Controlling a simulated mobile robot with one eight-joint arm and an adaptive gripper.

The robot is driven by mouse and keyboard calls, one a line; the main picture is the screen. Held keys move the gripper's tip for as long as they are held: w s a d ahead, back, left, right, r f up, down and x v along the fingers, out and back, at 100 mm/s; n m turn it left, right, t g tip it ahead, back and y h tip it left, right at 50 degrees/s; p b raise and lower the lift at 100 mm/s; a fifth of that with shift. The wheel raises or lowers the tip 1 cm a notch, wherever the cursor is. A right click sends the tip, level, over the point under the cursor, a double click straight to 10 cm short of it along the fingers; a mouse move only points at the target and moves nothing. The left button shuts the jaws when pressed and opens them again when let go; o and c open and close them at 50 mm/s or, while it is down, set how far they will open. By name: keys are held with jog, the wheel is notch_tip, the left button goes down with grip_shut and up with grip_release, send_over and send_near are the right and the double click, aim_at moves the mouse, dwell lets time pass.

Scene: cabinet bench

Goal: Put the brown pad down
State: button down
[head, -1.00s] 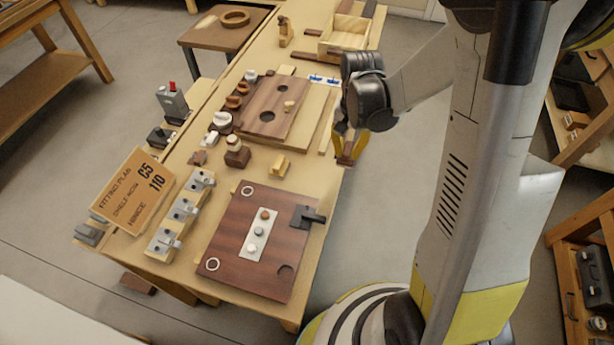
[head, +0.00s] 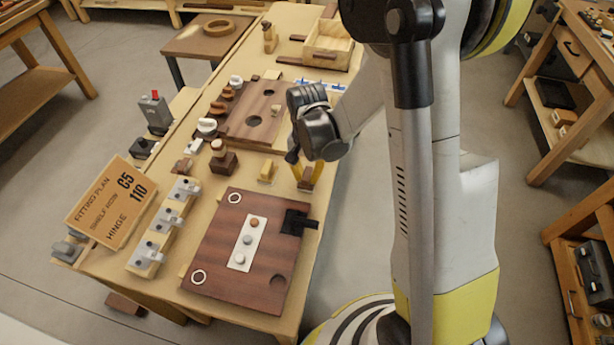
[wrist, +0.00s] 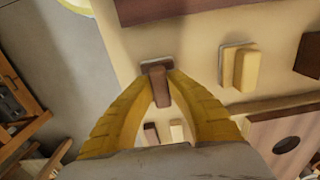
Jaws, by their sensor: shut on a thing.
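The brown pad (head: 306,186) is between the fingertips of my gripper (head: 306,181), at the table's right edge. It also shows in the wrist view (wrist: 159,88) as a small brown block with a paler rim at its far end. The yellow fingers of my gripper (wrist: 158,78) are closed on it from both sides. The pad is over the pale tabletop (wrist: 200,30). I cannot tell whether it touches the table.
A yellow block (head: 267,171) stands left of the pad. Pale tabletop is bare around the pad.

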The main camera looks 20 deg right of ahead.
jog(key=shift+f, duration=0.15)
jog(key=c, duration=1.5)
grip_release()
jog(key=shift+o, duration=0.2)
notch_tip(320, 180, up, 12)
jog(key=p, duration=0.5)
notch_tip(320, 180, up, 10)
jog(key=n+t, duration=0.3)
send_over(307, 174)
jog(key=s, duration=0.6)
jog(key=s+r+n+t, duration=0.3)
jog(key=s+r+t, duration=0.1)
jog(key=s, duration=0.3)
jog(key=shift+s+r+n, duration=0.4)
